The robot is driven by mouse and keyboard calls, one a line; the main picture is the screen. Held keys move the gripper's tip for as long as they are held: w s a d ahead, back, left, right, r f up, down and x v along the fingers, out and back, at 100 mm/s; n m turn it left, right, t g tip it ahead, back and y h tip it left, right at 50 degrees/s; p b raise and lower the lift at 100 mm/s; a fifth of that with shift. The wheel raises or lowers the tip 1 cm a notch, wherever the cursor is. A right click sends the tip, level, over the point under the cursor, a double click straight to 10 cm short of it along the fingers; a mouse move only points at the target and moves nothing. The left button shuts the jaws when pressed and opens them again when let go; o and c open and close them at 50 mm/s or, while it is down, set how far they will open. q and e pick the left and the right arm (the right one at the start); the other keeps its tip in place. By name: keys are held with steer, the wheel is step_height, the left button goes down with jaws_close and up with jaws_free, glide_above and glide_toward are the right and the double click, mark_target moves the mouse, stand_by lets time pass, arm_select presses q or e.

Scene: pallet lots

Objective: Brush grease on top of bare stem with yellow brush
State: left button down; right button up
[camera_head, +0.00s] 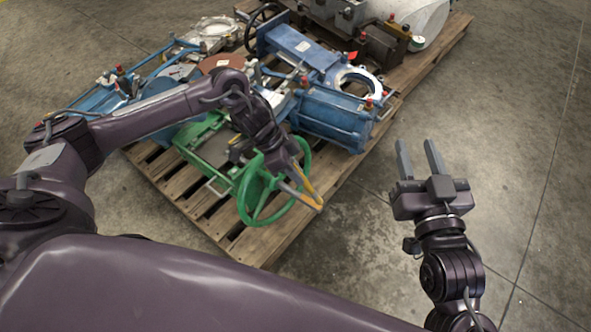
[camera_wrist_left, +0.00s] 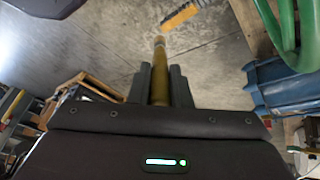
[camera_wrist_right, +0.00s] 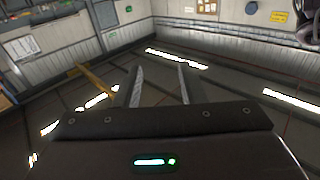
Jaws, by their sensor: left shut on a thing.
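My left gripper (camera_head: 313,205) is shut on a slim yellow-brown rod-like tool, which I take to be the yellow brush (camera_wrist_left: 160,80). In the left wrist view its rounded end sticks out past the fingers; I cannot make out bristles there. The gripper is in front of and just right of the green handwheel (camera_head: 247,212), above the pallet's near edge. The green handwheel also shows at the top right of the left wrist view (camera_wrist_left: 285,35). I cannot clearly pick out the bare stem. My right gripper (camera_head: 418,160) is open and empty, right of the pallet.
Wooden pallets (camera_head: 262,240) carry several blue valves (camera_head: 330,118), a green valve frame (camera_head: 203,135) and dark equipment. My left arm covers part of them. A yellow dark-edged piece (camera_wrist_left: 180,14) shows beyond the tool. The concrete floor (camera_head: 500,190) at right is clear.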

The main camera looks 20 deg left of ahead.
arm_select(q)
steer(key=shift+r, duration=0.25)
steer(key=shift+a+r+p, duration=0.15)
steer(key=shift+r+p, duration=0.5)
steer(key=shift+p, duration=0.25)
steer(key=shift+w+a+r+p, duration=0.1)
steer(key=shift+a+r+p, duration=0.05)
steer(key=shift+r+p, duration=0.45)
arm_select(e)
steer(key=s+d+f+g+h, duration=0.1)
steer(key=s+f+g+h, duration=0.1)
steer(key=s+f+g, duration=0.3)
steer(key=s+d+f+g+h, duration=0.1)
steer(key=s+f+g, duration=0.5)
steer(key=f, duration=0.8)
steer(key=shift+s+d+f+h, duration=0.25)
steer(key=shift+s+h, duration=0.2)
steer(key=shift+h, duration=0.15)
